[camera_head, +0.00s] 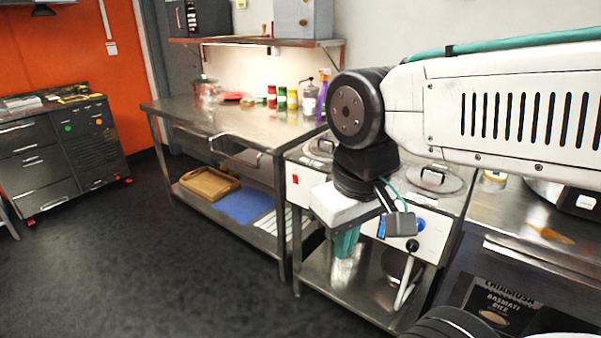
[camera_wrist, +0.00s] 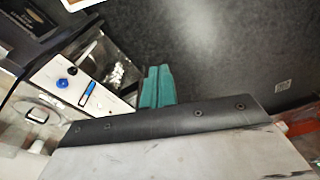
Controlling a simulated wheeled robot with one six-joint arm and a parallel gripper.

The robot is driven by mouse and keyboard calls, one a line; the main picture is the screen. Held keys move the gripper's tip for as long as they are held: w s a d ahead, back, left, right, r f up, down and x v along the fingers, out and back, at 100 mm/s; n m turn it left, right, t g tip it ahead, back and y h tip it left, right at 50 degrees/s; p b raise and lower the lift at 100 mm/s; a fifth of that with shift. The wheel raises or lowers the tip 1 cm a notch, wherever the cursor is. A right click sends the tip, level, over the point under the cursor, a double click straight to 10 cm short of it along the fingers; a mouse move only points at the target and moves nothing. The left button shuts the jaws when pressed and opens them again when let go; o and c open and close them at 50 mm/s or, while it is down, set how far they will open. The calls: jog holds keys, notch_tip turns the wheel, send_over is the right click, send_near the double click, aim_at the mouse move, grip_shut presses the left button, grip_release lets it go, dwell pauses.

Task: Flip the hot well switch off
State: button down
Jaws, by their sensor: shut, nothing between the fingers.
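The hot well is a steel unit with two round lids (camera_head: 436,179) on top and a white front panel (camera_head: 306,180). A small red switch (camera_head: 295,179) sits near the panel's left end; whether it is on or off is too small to tell. A blue knob (camera_head: 420,225) is on the right part of the panel and also shows in the wrist view (camera_wrist: 62,83). My gripper (camera_head: 345,243) has teal fingers, shut and empty, pointing down in front of the panel, right of and below the red switch. In the wrist view its fingers (camera_wrist: 157,87) hang over the dark floor. My wrist hides the panel's middle.
A steel worktable (camera_head: 227,120) stands left of the hot well, with a wooden tray (camera_head: 209,186) and a blue mat on its lower shelf. A purple spray bottle (camera_head: 322,95) and jars stand at its back. Another steel counter (camera_head: 520,217) is on the right. The floor in front is clear.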

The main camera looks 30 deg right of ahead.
jog(key=shift+w, duration=0.1)
jog(key=w+d+r+n+h, duration=0.1)
jog(key=w+d, duration=0.2)
jog(key=w, duration=0.8)
jog(key=w+d+h, duration=0.1)
jog(key=w+d, duration=0.2)
jog(key=w, duration=0.7)
jog(key=w+d+r+n+h, duration=0.1)
jog(key=w+d, duration=0.2)
jog(key=w, duration=0.8)
jog(key=w+d+f+n, duration=0.1)
jog(key=w+d+f, duration=0.3)
jog(key=w+f, duration=0.5)
jog(key=w+d+f+n+h, duration=0.1)
jog(key=w+d+f, duration=0.4)
jog(key=w+f, duration=0.4)
jog(key=w, duration=0.5)
jog(key=shift+w+d+f+h, duration=0.15)
jog(key=shift+d+f+h, duration=0.1)
jog(key=shift+f+h, duration=0.05)
jog(key=shift+f, duration=0.1)
